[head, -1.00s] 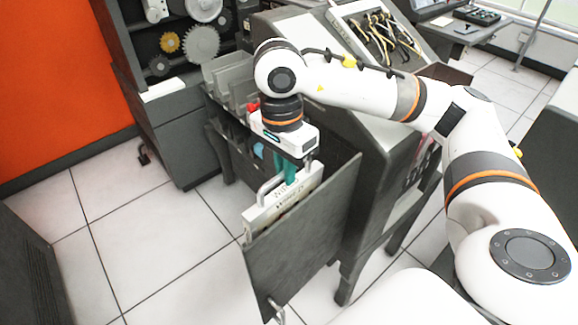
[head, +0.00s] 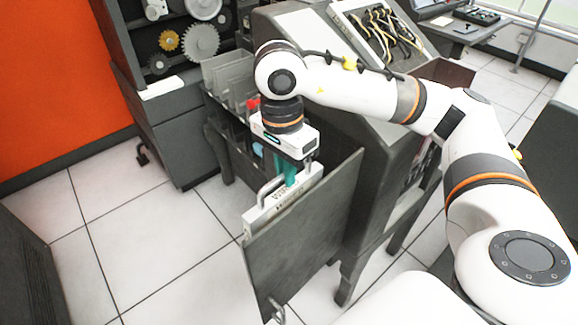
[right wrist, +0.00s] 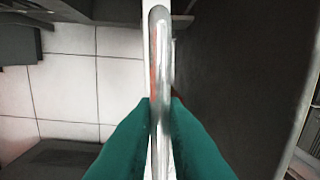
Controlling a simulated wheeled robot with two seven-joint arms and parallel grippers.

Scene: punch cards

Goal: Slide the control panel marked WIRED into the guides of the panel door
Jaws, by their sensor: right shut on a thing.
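My right gripper (head: 286,180), with teal fingers, is shut on the metal handle of a pale control panel (head: 262,216). The panel stands upright along the inner side of the dark grey panel door (head: 305,240), and the door hides its lower part. The lettering on the panel is too small to read. In the right wrist view, the teal fingers (right wrist: 160,125) pinch the handle bar (right wrist: 160,60) from both sides, and the door's dark face (right wrist: 235,70) is close on the right. The guides cannot be made out. My left gripper is not in view.
A dark cabinet (head: 395,160) with a tilted board of cables (head: 385,38) stands behind the door. Card racks (head: 232,85) are just beyond the gripper. A machine with gears (head: 200,40) is at the back left. The tiled floor (head: 150,240) left of the door is clear.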

